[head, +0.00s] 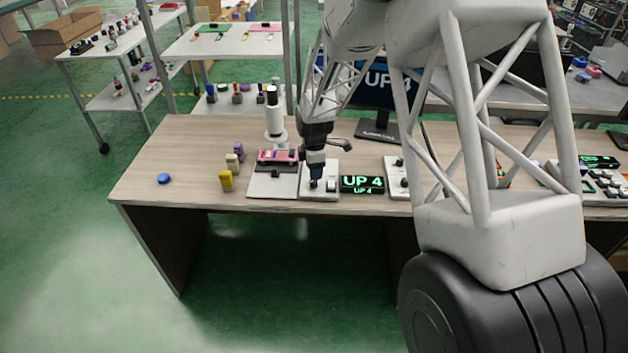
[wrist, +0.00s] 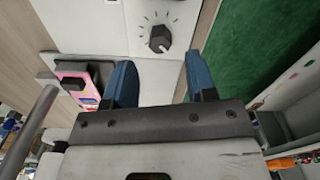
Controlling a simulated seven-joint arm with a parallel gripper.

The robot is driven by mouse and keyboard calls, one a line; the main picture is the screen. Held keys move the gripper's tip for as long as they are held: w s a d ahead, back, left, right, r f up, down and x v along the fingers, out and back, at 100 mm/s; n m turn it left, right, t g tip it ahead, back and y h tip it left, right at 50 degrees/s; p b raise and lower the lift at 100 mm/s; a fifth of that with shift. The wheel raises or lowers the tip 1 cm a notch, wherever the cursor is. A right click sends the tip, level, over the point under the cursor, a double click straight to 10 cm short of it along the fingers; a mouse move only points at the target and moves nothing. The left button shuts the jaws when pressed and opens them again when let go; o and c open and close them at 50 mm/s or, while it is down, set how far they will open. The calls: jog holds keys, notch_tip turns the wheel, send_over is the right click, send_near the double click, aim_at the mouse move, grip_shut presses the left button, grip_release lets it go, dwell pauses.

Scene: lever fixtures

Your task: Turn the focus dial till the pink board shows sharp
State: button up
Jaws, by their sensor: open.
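The focus dial (wrist: 159,38) is a dark faceted knob on a white panel with tick marks around it. In the wrist view it appears just past the gap between my fingertips. My gripper (wrist: 158,62) is open, with a blue finger on each side of that gap and nothing held. In the head view my gripper (head: 316,174) points down over the white dial panel (head: 322,191) and hides most of the dial. The pink board (head: 278,156) lies on a stage left of the panel; it also shows in the wrist view (wrist: 77,84). A monitor (head: 378,78) reads "UP 4", partly hidden by my arm.
A small green-lettered display (head: 362,185) right of the dial panel also reads "UP 4". A white scope column (head: 275,118) stands behind the board. Yellow, beige and purple blocks (head: 226,181) and a blue piece (head: 164,179) lie at left. The desk's left end is mostly clear.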

aim_at(314, 183)
jog(key=shift+f, duration=2.55)
jog(key=c, duration=0.9)
